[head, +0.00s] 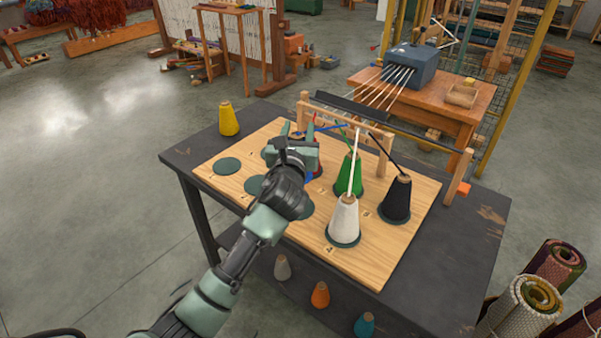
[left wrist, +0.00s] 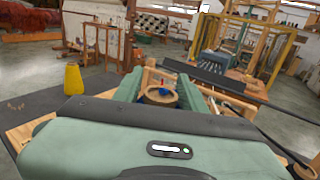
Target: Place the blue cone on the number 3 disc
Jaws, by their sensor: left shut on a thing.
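My left gripper (head: 292,142) is over the middle of the board and shut on a cone, most of which it hides. Blue shows just beside and below it, so the held cone looks like the blue cone (head: 309,178). In the left wrist view the cone's brown tip (left wrist: 160,97) sits between the green fingers (left wrist: 160,90). A little red shows close behind the gripper. Dark green discs lie on the wooden board (head: 380,270); an empty one (head: 227,166) is at the left. Others are partly covered by my arm. The disc numbers are too small to read surely.
Green (head: 350,175), black (head: 396,200) and white (head: 344,220) cones stand on the board's right side. A yellow cone (head: 228,119) stands on the dark table (head: 460,235) beyond the board's left. A wooden thread frame (head: 345,122) rises along the back. Grey, orange and teal cones sit below on a shelf.

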